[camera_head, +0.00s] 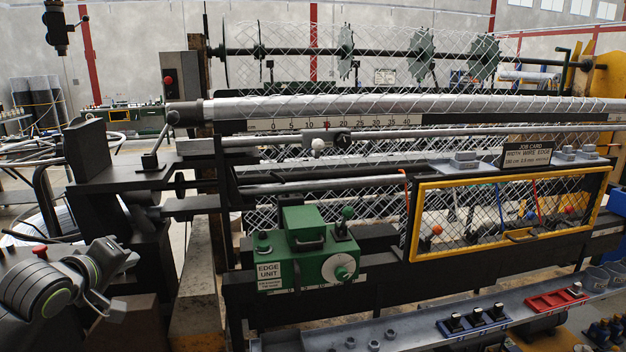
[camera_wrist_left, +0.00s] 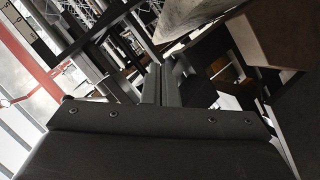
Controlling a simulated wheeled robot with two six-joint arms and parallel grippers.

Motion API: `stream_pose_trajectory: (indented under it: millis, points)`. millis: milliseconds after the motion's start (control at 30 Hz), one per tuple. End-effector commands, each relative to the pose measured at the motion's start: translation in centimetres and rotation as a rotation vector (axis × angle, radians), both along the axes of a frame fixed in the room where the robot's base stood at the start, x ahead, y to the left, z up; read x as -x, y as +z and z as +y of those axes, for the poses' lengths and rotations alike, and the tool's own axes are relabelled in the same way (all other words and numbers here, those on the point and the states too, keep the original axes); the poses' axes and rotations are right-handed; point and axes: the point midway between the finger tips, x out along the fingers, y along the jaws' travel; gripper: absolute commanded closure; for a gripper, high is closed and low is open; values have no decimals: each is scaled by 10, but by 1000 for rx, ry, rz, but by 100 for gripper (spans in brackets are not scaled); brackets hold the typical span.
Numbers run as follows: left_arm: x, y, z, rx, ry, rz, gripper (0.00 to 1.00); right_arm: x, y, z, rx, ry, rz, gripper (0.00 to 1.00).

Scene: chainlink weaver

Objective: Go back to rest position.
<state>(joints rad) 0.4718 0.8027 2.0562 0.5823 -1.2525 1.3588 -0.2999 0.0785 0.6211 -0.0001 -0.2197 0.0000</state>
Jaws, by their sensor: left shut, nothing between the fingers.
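My left arm comes in at the lower left of the head view, and my left gripper (camera_head: 117,311) is at its end, small and dark. It is in front of the left end of the weaving machine, to the left of the green edge unit (camera_head: 304,254), and apart from that unit. In the left wrist view the two grey fingers of my left gripper (camera_wrist_left: 161,86) lie together, shut, with nothing seen between them. My right gripper is not in either view.
The machine's long steel roller (camera_head: 420,106) crosses the scene. A yellow-framed mesh guard (camera_head: 415,222) is on the right. A grey shelf (camera_head: 400,331) with a blue tray (camera_head: 472,322) and a red tray (camera_head: 556,300) runs along the front. A black bracket (camera_head: 88,148) rises behind my left arm.

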Motion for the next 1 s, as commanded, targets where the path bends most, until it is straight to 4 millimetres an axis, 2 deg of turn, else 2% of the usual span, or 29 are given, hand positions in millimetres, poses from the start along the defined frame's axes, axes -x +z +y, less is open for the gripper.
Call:
stream_pose_trajectory:
  millis: [33, 200, 300, 367, 500, 600, 700, 1000]
  points:
    - [13, -39, -6, -53, -22, 55, 100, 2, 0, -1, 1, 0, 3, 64]
    - [68, -137, -18, -261, -107, 207, 100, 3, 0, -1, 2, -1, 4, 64]
    - [109, -185, -25, -369, -164, 299, 100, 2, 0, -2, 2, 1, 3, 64]
    - [136, -211, -29, -429, -200, 355, 100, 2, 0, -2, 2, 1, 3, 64]
    - [203, -259, -37, -552, -291, 487, 100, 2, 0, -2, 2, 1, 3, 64]
    - [248, -281, -41, -624, -352, 574, 100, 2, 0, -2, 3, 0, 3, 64]
    - [286, -295, -44, -677, -406, 649, 100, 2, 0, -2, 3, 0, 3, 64]
    - [375, -315, -51, -773, -544, 833, 100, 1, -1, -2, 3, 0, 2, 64]
